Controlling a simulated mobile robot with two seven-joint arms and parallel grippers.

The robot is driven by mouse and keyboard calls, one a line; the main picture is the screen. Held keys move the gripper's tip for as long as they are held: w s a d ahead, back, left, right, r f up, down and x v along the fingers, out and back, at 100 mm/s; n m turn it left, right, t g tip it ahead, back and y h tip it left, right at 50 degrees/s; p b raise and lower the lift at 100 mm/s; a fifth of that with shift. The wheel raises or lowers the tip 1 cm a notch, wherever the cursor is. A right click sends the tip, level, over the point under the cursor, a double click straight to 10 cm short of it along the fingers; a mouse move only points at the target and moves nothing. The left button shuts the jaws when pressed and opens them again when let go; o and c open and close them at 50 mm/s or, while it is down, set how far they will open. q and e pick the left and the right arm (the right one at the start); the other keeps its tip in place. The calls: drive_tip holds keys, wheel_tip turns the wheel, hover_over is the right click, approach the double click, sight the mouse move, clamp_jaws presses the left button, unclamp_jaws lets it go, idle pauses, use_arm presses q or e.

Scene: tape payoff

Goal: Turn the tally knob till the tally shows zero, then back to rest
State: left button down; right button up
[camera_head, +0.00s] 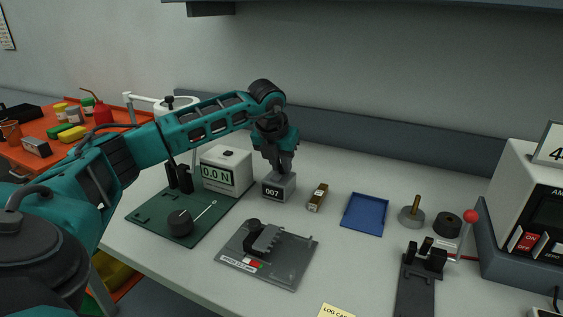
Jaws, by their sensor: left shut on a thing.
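The tally (272,190) is a small grey box on the bench with a dark window that reads 007. My left gripper (284,173) reaches down onto its top from above, fingers pointing down. It is shut on the tally's knob, which the fingers hide. My right gripper is not in view.
Left of the tally stand a green board (150,213) with a black knob and a white meter (226,168) reading 0.0 N. A grey plate fixture (290,262) lies in front. A small brown block (318,197) and a blue tray (364,215) lie to the right. A red-balled lever (470,216) stands further right.

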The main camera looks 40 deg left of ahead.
use_arm(q)
drive_tip(key=shift+a+m+h, duration=0.15)
drive_tip(key=shift+m+h, duration=0.35)
drive_tip(key=shift+m, duration=0.7)
drive_tip(key=shift+a+r+m+h+p, duration=0.1)
drive_tip(key=shift+m+h+p, duration=0.4)
drive_tip(key=shift+m, duration=0.7)
drive_tip(key=shift+m+p, duration=0.3)
drive_tip(key=shift+m, duration=0.3)
drive_tip(key=shift+m+h, duration=0.3)
drive_tip(key=shift+m, duration=0.2)
drive_tip(key=c, duration=1)
unclamp_jaws()
drive_tip(key=shift+c, duration=0.2)
